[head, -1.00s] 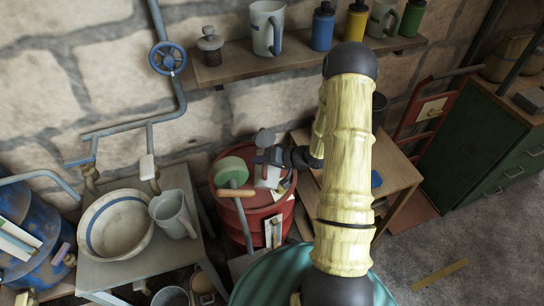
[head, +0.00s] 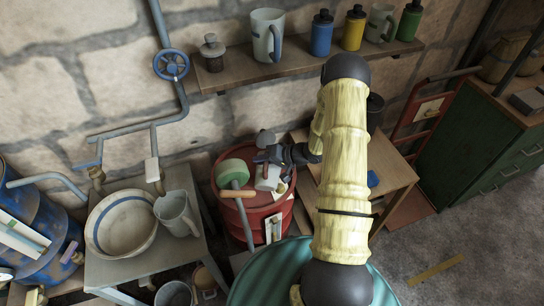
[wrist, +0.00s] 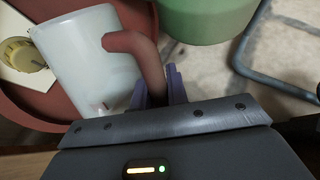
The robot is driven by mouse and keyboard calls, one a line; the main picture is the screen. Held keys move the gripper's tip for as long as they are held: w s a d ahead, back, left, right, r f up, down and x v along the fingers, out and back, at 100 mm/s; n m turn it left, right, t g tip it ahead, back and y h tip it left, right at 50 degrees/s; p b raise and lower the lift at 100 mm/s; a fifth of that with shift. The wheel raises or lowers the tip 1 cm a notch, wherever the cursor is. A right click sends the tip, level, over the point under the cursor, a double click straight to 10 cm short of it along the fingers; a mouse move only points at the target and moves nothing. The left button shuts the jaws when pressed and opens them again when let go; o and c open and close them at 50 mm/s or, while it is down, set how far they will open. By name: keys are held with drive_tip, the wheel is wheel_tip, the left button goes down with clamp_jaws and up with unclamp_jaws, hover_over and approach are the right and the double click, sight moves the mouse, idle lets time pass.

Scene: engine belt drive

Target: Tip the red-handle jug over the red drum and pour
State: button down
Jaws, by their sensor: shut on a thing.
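The red-handle jug (head: 266,180) is pale and hangs over the top of the red drum (head: 262,219) in the head view. In the wrist view the jug's white body (wrist: 85,65) fills the upper left, with its red handle (wrist: 142,52) towards the fingers. My gripper (wrist: 160,88) is shut on the handle, with purple fingers on either side of it. In the head view my gripper (head: 284,157) is just above and beside the jug. The jug looks tilted in the wrist view. I cannot see inside it or any stream.
A bowl (head: 122,222) and a grey jug (head: 176,212) stand on a table to the left. A shelf (head: 225,78) with mugs and bottles runs behind. A wooden table (head: 392,174) stands to the right.

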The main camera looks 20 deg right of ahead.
drive_tip(key=shift+w+d+r+m+g+p, duration=0.2)
drive_tip(key=shift+w+p, duration=0.25)
drive_tip(key=shift+p, duration=0.35)
drive_tip(key=shift+w+d+r+m+g+p, duration=0.1)
drive_tip(key=shift+w+d+r+g+p, duration=0.1)
drive_tip(key=shift+w+p, duration=0.45)
drive_tip(key=shift+w+d+r+p, duration=0.15)
drive_tip(key=shift+d+p, duration=0.1)
drive_tip(key=shift+p, duration=0.45)
drive_tip(key=shift+w+d+r+g+p, duration=0.15)
drive_tip(key=shift+w+g+p, duration=0.15)
drive_tip(key=shift+p, duration=0.35)
drive_tip(key=shift+m+y, duration=0.3)
drive_tip(key=s+f+b, duration=0.1)
drive_tip(key=b, duration=0.1)
drive_tip(key=s+a+b, duration=0.1)
drive_tip(key=b, duration=0.1)
drive_tip(key=shift+f+n+t, duration=0.4)
drive_tip(key=b, duration=0.1)
drive_tip(key=s+b, duration=0.1)
drive_tip(key=b, duration=0.1)
drive_tip(key=shift+s+a+f+t, duration=0.1)
drive_tip(key=shift+a+f+t, duration=0.15)
drive_tip(key=shift+a+t, duration=0.05)
drive_tip(key=shift+s+a+r+n+b, duration=0.15)
drive_tip(key=shift+s+r+n+b, duration=0.3)
drive_tip(key=shift+b, duration=0.5)
drive_tip(key=shift+r+t+h+p, duration=0.3)
drive_tip(key=shift+r+h, duration=0.05)
drive_tip(key=shift+h, duration=0.05)
